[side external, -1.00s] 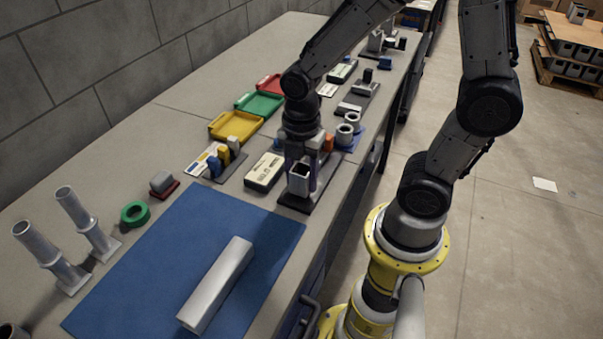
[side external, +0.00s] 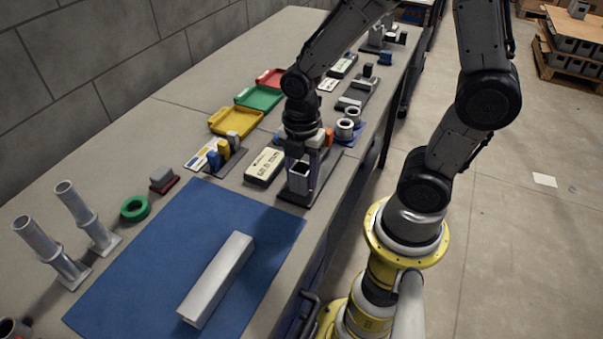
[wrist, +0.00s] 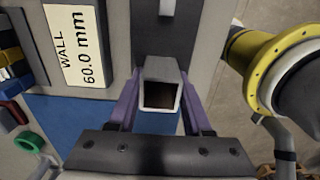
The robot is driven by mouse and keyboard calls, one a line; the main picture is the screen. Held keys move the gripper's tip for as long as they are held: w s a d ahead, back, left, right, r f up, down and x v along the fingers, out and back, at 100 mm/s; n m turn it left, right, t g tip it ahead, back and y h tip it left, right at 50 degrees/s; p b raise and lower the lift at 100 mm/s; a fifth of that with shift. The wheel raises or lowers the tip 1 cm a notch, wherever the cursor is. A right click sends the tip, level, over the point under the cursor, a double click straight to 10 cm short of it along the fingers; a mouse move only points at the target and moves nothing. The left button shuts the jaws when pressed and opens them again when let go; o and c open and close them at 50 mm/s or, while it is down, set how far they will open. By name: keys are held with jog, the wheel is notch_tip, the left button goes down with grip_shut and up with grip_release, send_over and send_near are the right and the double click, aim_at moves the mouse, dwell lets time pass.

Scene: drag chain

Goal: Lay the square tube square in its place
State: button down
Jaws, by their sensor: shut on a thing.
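A short grey square tube (side external: 299,178) stands with its open end showing, at the dark base plate (side external: 289,199) near the table's right edge. My gripper (side external: 307,160) reaches down from above and is shut on the tube. In the wrist view, the purple fingers of my gripper (wrist: 160,90) flank the square tube (wrist: 160,72), and its hollow end faces the camera. The dark plate (wrist: 148,38) runs beyond it, with a small grey block at the top of the picture. I cannot tell whether the tube touches the plate.
A label box (side external: 264,166) reading "WALL 60.0 mm" stands close left of the plate. A blue mat (side external: 130,270) with a long grey bar (side external: 216,279) lies in front. Coloured trays (side external: 236,121) line the back.

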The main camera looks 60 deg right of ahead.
jog(key=shift+c, duration=1.2)
grip_release()
jog(key=shift+r, duration=0.1)
notch_tip(320, 180, up, 14)
jog(key=shift+f, duration=0.2)
